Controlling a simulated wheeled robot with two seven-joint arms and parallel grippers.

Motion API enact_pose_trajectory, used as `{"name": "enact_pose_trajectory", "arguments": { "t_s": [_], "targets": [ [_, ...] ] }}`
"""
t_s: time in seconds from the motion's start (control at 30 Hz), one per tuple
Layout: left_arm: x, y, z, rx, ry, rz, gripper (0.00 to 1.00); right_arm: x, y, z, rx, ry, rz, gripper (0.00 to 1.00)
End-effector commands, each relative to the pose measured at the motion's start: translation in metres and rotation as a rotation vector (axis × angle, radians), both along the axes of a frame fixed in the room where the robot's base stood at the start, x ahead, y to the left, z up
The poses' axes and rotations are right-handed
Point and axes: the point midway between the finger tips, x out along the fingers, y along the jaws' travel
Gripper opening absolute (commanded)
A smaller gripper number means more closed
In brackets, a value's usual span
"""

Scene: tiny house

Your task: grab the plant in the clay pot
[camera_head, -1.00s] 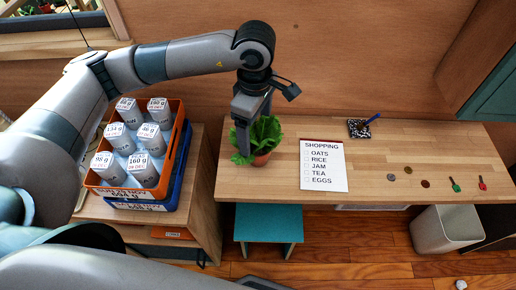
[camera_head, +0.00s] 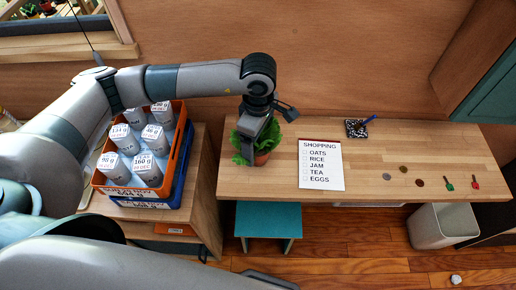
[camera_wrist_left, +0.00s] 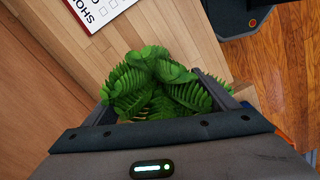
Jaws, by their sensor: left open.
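The green leafy plant (camera_head: 272,136) stands in its clay pot (camera_head: 262,158) near the left end of the wooden desk. My left gripper (camera_head: 247,150) is at the plant, pointing down over its leaves. In the left wrist view, the plant's leaves (camera_wrist_left: 158,85) fill the space between the two fingers of my left gripper (camera_wrist_left: 165,95), which is open. The pot is hidden under the leaves in that view. I cannot tell whether the fingers touch the leaves. My right gripper is not in view.
A shopping list (camera_head: 321,165) lies right of the plant. A teal stool (camera_head: 268,222) is below the desk.

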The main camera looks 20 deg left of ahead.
Motion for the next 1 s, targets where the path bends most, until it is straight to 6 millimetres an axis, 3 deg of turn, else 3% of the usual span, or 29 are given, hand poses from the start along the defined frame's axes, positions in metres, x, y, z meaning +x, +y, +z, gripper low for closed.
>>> {"name": "enact_pose_trajectory", "arguments": {
  "t_s": [0.27,0.4,0.47,0.8,1.0],
  "targets": [
    [0.000,0.000,0.000,0.000,0.000,0.000,0.77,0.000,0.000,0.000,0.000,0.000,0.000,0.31],
    [0.000,0.000,0.001,0.000,0.000,0.000,0.44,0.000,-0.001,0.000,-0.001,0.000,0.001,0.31],
    [0.000,0.000,0.001,0.000,0.000,0.000,0.32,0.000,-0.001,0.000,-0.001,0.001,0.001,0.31],
    [0.000,0.000,0.002,0.000,-0.001,0.000,0.32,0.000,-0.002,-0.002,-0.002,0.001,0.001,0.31],
    [0.001,0.000,0.014,-0.001,-0.003,-0.001,0.32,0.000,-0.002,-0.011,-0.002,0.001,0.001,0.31]
  ]
}}
